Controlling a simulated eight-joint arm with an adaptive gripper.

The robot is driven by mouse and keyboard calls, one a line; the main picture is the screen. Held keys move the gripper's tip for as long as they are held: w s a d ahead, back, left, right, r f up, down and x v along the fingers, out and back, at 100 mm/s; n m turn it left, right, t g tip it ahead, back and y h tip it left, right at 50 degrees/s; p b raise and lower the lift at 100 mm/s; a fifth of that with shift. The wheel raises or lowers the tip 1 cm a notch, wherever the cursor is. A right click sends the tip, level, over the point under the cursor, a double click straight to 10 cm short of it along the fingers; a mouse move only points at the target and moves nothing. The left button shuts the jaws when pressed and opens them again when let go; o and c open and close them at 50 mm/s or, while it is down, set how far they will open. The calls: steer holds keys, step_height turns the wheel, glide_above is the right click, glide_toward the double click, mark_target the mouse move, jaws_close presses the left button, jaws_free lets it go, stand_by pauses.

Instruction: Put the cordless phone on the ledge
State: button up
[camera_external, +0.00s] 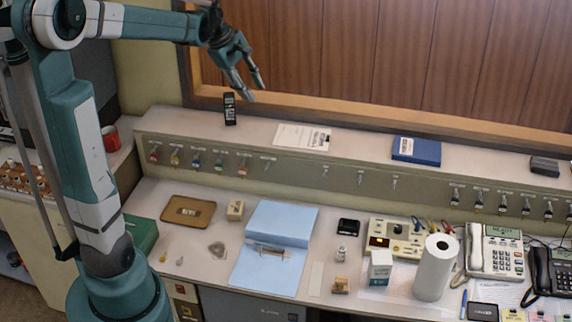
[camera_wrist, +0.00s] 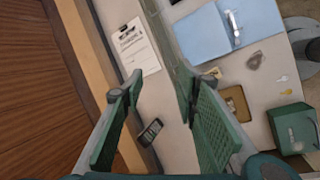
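The black cordless phone (camera_external: 230,109) is on the ledge (camera_external: 365,146), near its left end; it appears to stand upright there. The wrist view also shows the phone (camera_wrist: 151,131), low in the picture between my two green fingers. My gripper (camera_external: 252,86) is open and empty, with a clear gap between the fingertips. In the external view it is above and slightly right of the phone, apart from it. The wrist view shows the same open fingers (camera_wrist: 160,82).
The ledge also holds a printed sheet (camera_external: 302,137), a blue book (camera_external: 416,151) and a dark box (camera_external: 544,166). Keys hang along its front face. Below are a blue binder (camera_external: 278,222), a paper roll (camera_external: 436,268) and desk phones (camera_external: 494,252). A wood-panelled wall (camera_external: 400,50) rises behind.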

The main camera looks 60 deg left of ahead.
steer(key=s+d+r+m+y, duration=0.1)
steer(key=s+d+m, duration=0.35)
steer(key=d, duration=0.55)
steer(key=s+d+r+m, duration=0.1)
steer(key=s+d+m, duration=0.3)
steer(key=d, duration=0.7)
steer(key=s+d+f+m+t, duration=0.1)
steer(key=s+d+f+m, duration=0.1)
steer(key=s+d+m, duration=0.4)
steer(key=s+d+f+m+t, duration=0.1)
steer(key=s+d+f+m, duration=0.2)
steer(key=s+d+m, duration=0.3)
steer(key=d+m, duration=0.1)
steer(key=d, duration=0.2)
steer(key=shift+s+f, duration=0.15)
steer(key=shift+f, duration=0.2)
steer(key=shift+f, duration=0.1)
